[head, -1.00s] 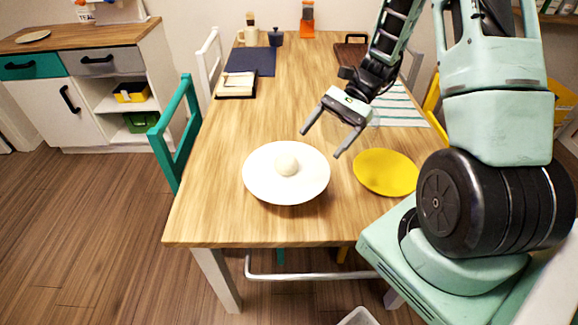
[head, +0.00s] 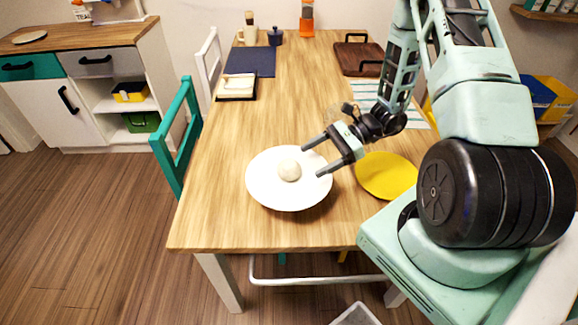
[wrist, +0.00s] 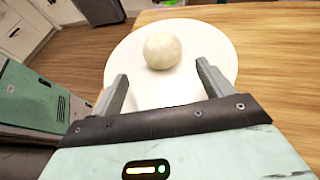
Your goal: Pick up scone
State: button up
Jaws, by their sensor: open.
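The scone (head: 289,170) is a pale, round ball lying near the middle of a white plate (head: 268,194) on the wooden table. In the wrist view the scone (wrist: 162,50) lies ahead of the fingertips, roughly midway between their lines, on the white plate (wrist: 220,55). My gripper (head: 310,160) is open and empty, with its fingers pointing left over the plate's right side. In the wrist view my gripper (wrist: 162,70) has its two fingers wide apart. The scone is not visibly touched.
A yellow plate (head: 386,176) lies right of the white plate, beside my arm. A dark blue mat (head: 250,62), a notebook (head: 237,86), a brown tray (head: 358,58) and a striped cloth (head: 392,103) lie farther back. A teal chair (head: 178,135) stands at the left. The table's middle is clear.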

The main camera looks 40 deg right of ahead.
aim_at(296, 166)
jog(key=shift+w+r+p+x, duration=0.1)
jog(key=shift+p+x, duration=0.35)
jog(key=shift+x, duration=1.1)
jog(key=shift+w+r+p+x, duration=0.1)
jog(key=shift+p+x, duration=0.3)
jog(key=shift+x, duration=1.1)
jog(key=shift+c, duration=0.3)
jog(key=c, duration=1)
